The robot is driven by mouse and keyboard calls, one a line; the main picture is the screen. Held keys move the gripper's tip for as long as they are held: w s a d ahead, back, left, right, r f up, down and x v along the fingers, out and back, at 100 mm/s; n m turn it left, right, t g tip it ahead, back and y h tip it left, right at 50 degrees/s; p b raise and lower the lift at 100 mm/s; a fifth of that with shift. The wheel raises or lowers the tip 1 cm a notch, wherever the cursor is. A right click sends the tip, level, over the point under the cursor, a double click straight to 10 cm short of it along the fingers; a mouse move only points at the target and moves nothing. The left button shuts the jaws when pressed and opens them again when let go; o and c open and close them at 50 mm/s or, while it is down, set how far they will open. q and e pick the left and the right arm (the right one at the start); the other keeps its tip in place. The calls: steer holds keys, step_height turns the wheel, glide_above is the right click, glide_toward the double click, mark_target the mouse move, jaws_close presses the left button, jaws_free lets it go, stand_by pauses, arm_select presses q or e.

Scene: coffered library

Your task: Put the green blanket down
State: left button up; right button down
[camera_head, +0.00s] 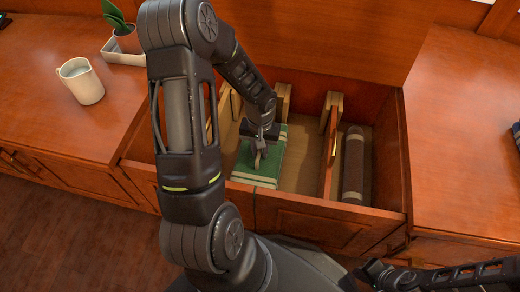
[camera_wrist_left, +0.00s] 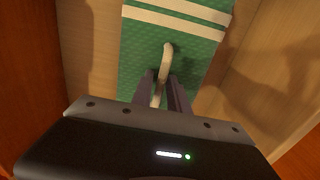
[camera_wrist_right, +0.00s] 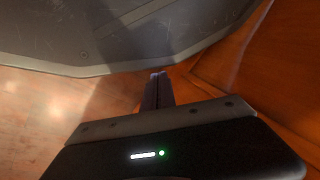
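The green blanket (camera_head: 269,163), with cream stripes, lies in a compartment of the open wooden chest (camera_head: 300,211). In the left wrist view the blanket (camera_wrist_left: 140,45) has a cream loop handle (camera_wrist_left: 167,55) standing up from it. My left gripper (camera_head: 260,153) reaches down over the blanket, and in its wrist view the fingers (camera_wrist_left: 162,88) are closed around this handle. I cannot tell whether the blanket rests on the compartment floor or hangs just above it. My right gripper (camera_head: 366,271) is outside the chest, in front; its fingers (camera_wrist_right: 157,88) are together and empty.
Wooden dividers (camera_head: 329,140) split the chest. A rolled brown item (camera_head: 353,165) lies in the right compartment. A white mug (camera_head: 80,81) and a potted plant (camera_head: 126,40) stand on the left counter. The right counter (camera_head: 460,130) is mostly clear.

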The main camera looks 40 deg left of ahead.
arm_select(q)
steer(key=shift+o, duration=1)
steer(key=shift+r, duration=0.1)
steer(key=shift+r, duration=0.25)
step_height(320, 180, up, 12)
steer(key=p, duration=0.4)
steer(key=shift+f+p, duration=0.2)
steer(key=shift+p, duration=0.2)
steer(key=shift+c, duration=0.3)
